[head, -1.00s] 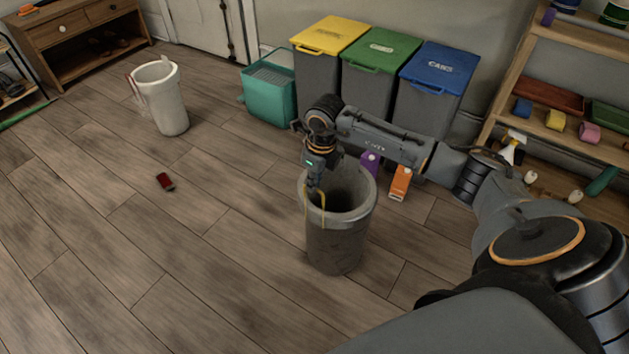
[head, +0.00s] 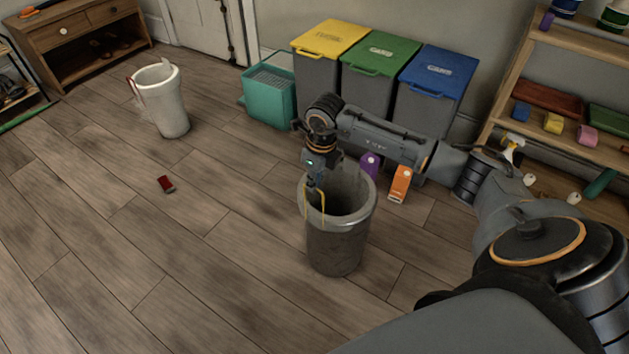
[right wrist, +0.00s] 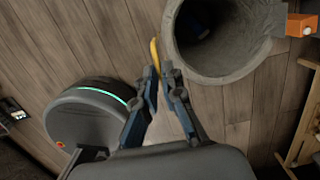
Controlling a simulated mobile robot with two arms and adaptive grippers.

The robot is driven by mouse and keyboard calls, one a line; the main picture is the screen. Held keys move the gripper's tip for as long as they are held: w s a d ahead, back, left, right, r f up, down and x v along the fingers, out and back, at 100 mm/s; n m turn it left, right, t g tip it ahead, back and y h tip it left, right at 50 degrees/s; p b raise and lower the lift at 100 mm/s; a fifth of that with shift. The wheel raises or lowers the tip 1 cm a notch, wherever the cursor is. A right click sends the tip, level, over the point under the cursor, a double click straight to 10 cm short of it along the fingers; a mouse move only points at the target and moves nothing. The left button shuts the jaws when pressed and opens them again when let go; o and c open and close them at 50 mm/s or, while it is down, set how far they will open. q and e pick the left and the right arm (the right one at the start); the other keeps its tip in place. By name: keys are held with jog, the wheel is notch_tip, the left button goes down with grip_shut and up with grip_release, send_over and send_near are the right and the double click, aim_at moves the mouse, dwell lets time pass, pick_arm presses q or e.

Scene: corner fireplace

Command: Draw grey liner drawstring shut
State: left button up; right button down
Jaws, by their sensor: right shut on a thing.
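The grey bin (head: 336,248) with its grey liner stands upright on the floor, its mouth open and its inside dark. It also shows in the right wrist view (right wrist: 233,75). A yellow drawstring (head: 324,208) hangs in a loop at the bin's left rim. My right gripper (head: 315,188) is over that rim, pointing down, and is shut on the drawstring. In the right wrist view a short yellow piece (right wrist: 153,52) sticks out at the fingertips (right wrist: 161,72), just beside the rim. My left gripper is not in view.
A white bin (head: 170,105) with a red string stands at the upper left. Lidded yellow, green and blue bins (head: 432,90) stand behind my arm. Purple and orange containers (head: 400,184) stand behind the grey bin. The left floor is clear.

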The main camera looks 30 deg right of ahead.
jog(key=shift+r+p, duration=0.35)
jog(key=shift+r, duration=0.25)
jog(key=c, duration=1.9)
grip_release()
jog(key=shift+r, duration=0.1)
jog(key=o, duration=0.5)
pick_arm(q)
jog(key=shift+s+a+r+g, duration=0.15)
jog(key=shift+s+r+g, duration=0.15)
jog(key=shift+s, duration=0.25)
